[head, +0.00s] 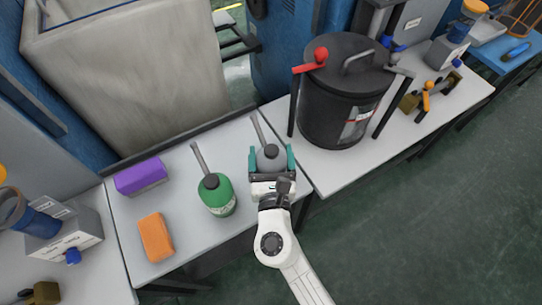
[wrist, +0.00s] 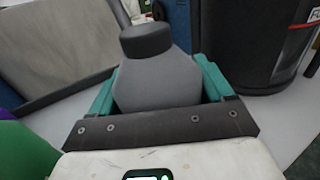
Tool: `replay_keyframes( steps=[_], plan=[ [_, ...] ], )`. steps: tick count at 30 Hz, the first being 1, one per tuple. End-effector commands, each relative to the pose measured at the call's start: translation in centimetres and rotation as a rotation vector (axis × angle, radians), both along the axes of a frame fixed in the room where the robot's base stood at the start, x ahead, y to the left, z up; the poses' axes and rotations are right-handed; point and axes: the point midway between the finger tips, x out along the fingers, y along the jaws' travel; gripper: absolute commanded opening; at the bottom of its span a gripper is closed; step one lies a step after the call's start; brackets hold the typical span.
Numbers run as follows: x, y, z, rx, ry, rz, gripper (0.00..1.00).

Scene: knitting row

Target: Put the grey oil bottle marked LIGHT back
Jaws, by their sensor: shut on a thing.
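The grey oil bottle (head: 270,158) has a dark cap and a long thin spout. It is between the teal fingers of my gripper (head: 271,160), at the right end of the near table section. In the wrist view the grey bottle (wrist: 156,82) is upright between both fingers, and my gripper (wrist: 160,88) is shut on it. Its label and base are hidden, so I cannot tell whether it touches the table. A green oil bottle (head: 216,196) with a dark cap and spout stands to the left.
A purple block (head: 141,175) and an orange block (head: 156,237) lie on the white table (head: 190,248). A large black canister (head: 344,100) with a red-knobbed clamp stands close on the right. A grey box (head: 65,238) is at far left. Table is clear between the purple block and green bottle.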

Motion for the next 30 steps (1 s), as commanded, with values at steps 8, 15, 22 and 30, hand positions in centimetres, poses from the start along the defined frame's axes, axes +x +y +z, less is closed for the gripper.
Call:
replay_keyframes(
  steps=[8,15,22,30],
  plan=[
    [0.0,0.0,-0.1,0.000,-0.002,0.000,0.38],
    [0.0,0.0,-0.2,0.000,0.000,0.000,0.96],
    [0.0,0.0,-0.2,0.000,0.000,0.000,1.00],
    [-1.9,-0.2,0.1,-0.002,0.001,0.002,1.00]
  ],
)
